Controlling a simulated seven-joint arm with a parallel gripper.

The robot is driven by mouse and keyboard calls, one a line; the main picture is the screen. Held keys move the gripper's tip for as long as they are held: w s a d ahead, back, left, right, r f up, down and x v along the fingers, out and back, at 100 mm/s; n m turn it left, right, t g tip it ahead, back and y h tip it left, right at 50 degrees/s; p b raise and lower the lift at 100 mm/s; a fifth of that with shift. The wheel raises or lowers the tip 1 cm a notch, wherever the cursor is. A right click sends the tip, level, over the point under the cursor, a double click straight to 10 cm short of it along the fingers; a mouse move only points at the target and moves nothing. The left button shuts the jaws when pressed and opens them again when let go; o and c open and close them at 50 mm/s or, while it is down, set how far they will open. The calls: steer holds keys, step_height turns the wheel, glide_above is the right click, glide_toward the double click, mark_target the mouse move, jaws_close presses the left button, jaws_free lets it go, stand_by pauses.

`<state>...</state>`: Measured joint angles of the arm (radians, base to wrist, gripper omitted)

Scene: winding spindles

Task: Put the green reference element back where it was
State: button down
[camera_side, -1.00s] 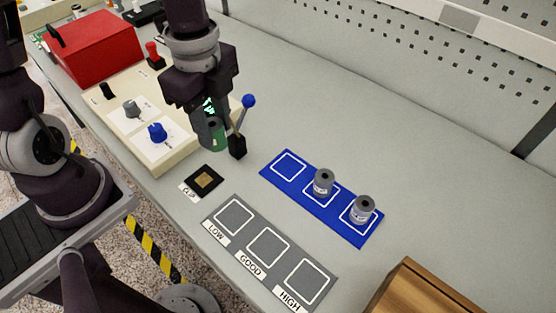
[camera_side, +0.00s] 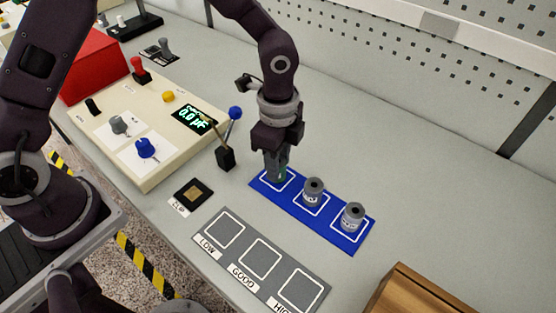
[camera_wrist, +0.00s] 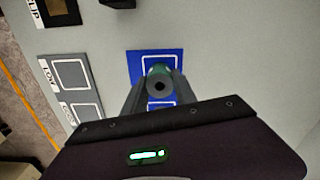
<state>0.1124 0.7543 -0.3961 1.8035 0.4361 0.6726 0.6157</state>
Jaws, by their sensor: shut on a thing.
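My gripper is over the first square, at the left end of the blue mat (camera_side: 334,235). I cannot tell whether the element touches the mat. Two grey spindles stand upright in the other squares of the blue mat: one in the middle square (camera_side: 313,190) and one in the right end square (camera_side: 352,217).
A grey mat (camera_side: 240,250) with empty squares LOW, GOOD and HIGH lies in front. A black clip pad (camera_side: 193,194) and a lever with a blue knob (camera_side: 226,157) stand left of my gripper. The cream meter (camera_side: 150,135) reads 0.0. A wooden box (camera_side: 425,290) is at front right.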

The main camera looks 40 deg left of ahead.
steer(key=c, duration=1)
jaws_free()
steer(key=shift+f, duration=0.15)
steer(key=s+a+r+n+t, duration=0.1)
steer(key=s+a+r+n, duration=0.1)
steer(key=r, duration=0.7)
steer(key=s+a+r+n, duration=0.1)
steer(key=a+r, duration=0.1)
steer(key=r, duration=0.7)
steer(key=s+a+r+n+t, duration=0.2)
steer(key=s+a+n, duration=0.2)
steer(key=s+n, duration=0.2)
steer(key=s+a+r+n+t, duration=0.2)
steer(key=s+a+n, duration=0.3)
steer(key=s, duration=0.6)
steer(key=shift+a+r+n+t, duration=0.25)
steer(key=shift+n+t, duration=0.05)
steer(key=shift+n, duration=0.6)
steer(key=shift+w, duration=0.1)
